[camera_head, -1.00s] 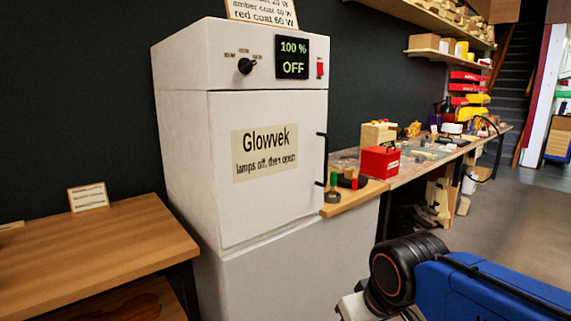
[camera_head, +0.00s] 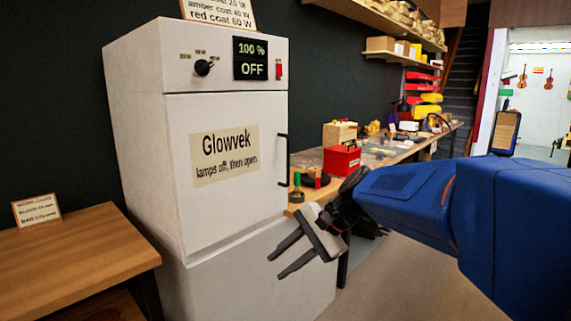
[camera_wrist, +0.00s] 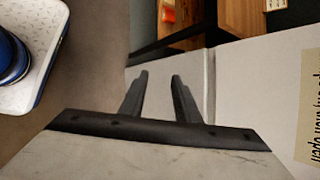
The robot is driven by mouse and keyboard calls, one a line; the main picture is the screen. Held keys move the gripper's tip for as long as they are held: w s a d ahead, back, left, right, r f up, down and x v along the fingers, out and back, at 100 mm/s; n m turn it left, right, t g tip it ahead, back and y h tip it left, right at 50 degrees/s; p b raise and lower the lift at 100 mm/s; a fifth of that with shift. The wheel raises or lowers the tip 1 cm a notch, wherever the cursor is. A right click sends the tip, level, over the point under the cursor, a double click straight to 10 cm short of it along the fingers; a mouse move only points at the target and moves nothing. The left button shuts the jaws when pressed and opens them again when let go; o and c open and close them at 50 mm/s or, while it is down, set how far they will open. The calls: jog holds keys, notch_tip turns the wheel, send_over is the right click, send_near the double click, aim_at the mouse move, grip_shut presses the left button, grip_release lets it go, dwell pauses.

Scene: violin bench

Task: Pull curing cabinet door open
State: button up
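The curing cabinet is white, and its door (camera_head: 225,200) is shut, with a label reading "Glowvek, lamps off, then open". A black vertical bar handle (camera_head: 288,160) is on the door's right edge. The display (camera_head: 259,58) reads "100 %" and "OFF". My gripper (camera_head: 273,266) is open and empty, in front of the cabinet's lower part, below the handle. In the wrist view the fingers of my gripper (camera_wrist: 160,78) are apart with nothing between them. The label (camera_wrist: 310,108) shows at the right there; the handle is not visible in that view.
A wooden table (camera_head: 75,255) with a small sign (camera_head: 37,210) stands left of the cabinet. A workbench with a red box (camera_head: 341,160) and small bottles runs off behind the handle side. Open floor (camera_head: 400,285) lies at the front right.

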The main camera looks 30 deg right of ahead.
jog(key=w+d+r+m+t+y, duration=0.1)
jog(key=w+d+r+m+t, duration=0.3)
jog(key=d, duration=0.5)
jog(key=w+d+r+m+t+y, duration=0.1)
jog(key=w+d+r+m+t, duration=0.2)
jog(key=w+d+r+m, duration=0.4)
jog(key=w+d+r+m+t+y, duration=0.1)
jog(key=w+d+r+m+t, duration=0.3)
jog(key=d, duration=0.6)
jog(key=shift+g, duration=0.4)
jog(key=x, duration=1.2)
jog(key=f+x, duration=0.1)
jog(key=x, duration=0.4)
jog(key=shift+w, duration=0.55)
grip_shut()
